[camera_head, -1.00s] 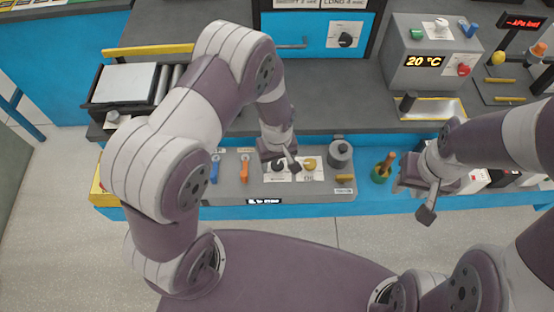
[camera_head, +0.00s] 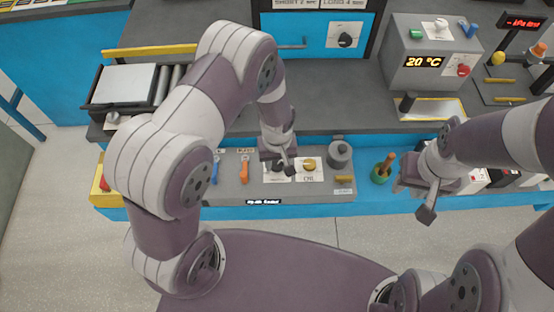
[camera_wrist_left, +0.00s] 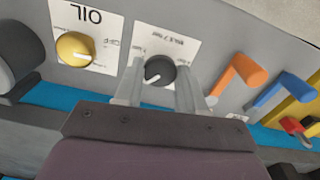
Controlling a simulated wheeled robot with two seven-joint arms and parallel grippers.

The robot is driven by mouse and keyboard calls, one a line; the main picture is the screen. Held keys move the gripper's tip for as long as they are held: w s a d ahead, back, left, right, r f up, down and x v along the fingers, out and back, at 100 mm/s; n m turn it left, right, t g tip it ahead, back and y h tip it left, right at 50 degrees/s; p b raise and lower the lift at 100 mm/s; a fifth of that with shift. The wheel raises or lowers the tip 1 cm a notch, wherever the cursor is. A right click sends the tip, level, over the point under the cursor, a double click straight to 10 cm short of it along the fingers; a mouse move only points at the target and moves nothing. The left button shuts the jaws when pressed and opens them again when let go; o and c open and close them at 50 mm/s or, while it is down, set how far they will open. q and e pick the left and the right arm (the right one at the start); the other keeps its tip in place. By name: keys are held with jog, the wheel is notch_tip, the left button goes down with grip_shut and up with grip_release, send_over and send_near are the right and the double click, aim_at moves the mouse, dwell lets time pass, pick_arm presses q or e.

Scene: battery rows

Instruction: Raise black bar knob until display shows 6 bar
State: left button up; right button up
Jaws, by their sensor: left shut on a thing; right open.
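The black bar knob (camera_wrist_left: 160,70), with a white pointer line, sits on a white plate (camera_wrist_left: 171,45) whose print seems to read a 7 bar maximum. My left gripper (camera_wrist_left: 160,88) has its fingers on both sides of the knob and is shut on it. In the head view my left gripper (camera_head: 282,166) mostly hides the knob. A red-lit display (camera_head: 521,22) stands at the far upper right; its text is too small to read surely. My right gripper (camera_head: 427,197) is open and empty, in front of the blue bench edge.
A yellow OIL knob (camera_wrist_left: 74,49) is beside the black knob. Orange (camera_wrist_left: 238,80) and blue (camera_wrist_left: 280,92) levers stand on its other side. A box shows 20 °C (camera_head: 424,61).

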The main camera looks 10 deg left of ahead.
aim_at(277, 164)
pick_arm(q)
jog(key=m+p, duration=0.1)
jog(key=m, duration=0.4)
jog(key=shift+r+m, duration=0.1)
jog(key=shift+m, duration=0.2)
jog(key=m, duration=0.4)
jog(key=shift+m, duration=0.3)
jog(key=shift+w+p, duration=0.1)
jog(key=shift+p, duration=0.2)
jog(key=o, duration=1.1)
jog(key=shift+c, duration=0.2)
notch_tip(277, 164, up, 13)
jog(key=shift+f+b, duration=0.2)
jog(key=shift+b, duration=0.1)
